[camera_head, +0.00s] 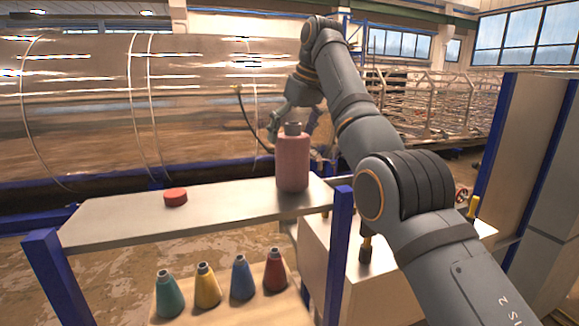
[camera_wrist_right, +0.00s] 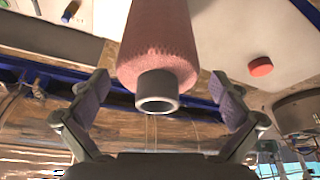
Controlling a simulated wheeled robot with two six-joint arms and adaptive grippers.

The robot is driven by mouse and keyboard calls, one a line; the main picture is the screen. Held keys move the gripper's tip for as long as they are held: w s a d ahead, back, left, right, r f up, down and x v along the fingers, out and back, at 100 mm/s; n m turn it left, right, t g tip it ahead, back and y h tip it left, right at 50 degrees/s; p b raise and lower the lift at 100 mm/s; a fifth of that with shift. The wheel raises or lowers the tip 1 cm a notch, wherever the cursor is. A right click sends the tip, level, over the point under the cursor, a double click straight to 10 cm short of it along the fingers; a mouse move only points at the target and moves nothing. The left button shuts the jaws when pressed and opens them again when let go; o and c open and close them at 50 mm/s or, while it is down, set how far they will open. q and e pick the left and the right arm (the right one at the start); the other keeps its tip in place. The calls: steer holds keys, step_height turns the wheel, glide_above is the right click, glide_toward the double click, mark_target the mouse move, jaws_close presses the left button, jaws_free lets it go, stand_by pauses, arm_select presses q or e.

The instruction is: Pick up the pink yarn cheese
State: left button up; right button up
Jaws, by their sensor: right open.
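The pink yarn cheese (camera_head: 293,162) is a pink cylinder with a grey tube end on top. It stands upright near the right end of the grey shelf top (camera_head: 120,222). My right gripper (camera_head: 293,116) is at its upper end, partly hidden behind it in the head view. In the right wrist view the pink yarn cheese (camera_wrist_right: 157,45) appears upside down. There the two fingers of the right gripper (camera_wrist_right: 160,84) are spread wide, one on each side of it, with visible gaps. The gripper is open and empty. My left gripper is not in view.
A small red disc (camera_head: 175,197) lies on the shelf top to the left. Green, yellow, blue and red cones (camera_head: 207,286) stand on a lower board. Blue posts (camera_head: 340,250) hold the shelf. A large shiny cylinder (camera_head: 90,110) fills the background. The shelf middle is clear.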

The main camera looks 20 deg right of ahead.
mark_target(292, 150)
steer(key=f, duration=0.2)
steer(key=f+b, duration=0.1)
steer(key=shift+s+d+f, duration=0.1)
steer(key=shift+s+d, duration=0.05)
steer(key=shift+d, duration=0.1)
steer(key=shift+f, duration=0.55)
steer(key=shift+w+a, duration=0.15)
steer(key=shift+w, duration=0.1)
steer(key=c, duration=0.4)
steer(key=shift+s, duration=0.1)
steer(key=c, duration=1.1)
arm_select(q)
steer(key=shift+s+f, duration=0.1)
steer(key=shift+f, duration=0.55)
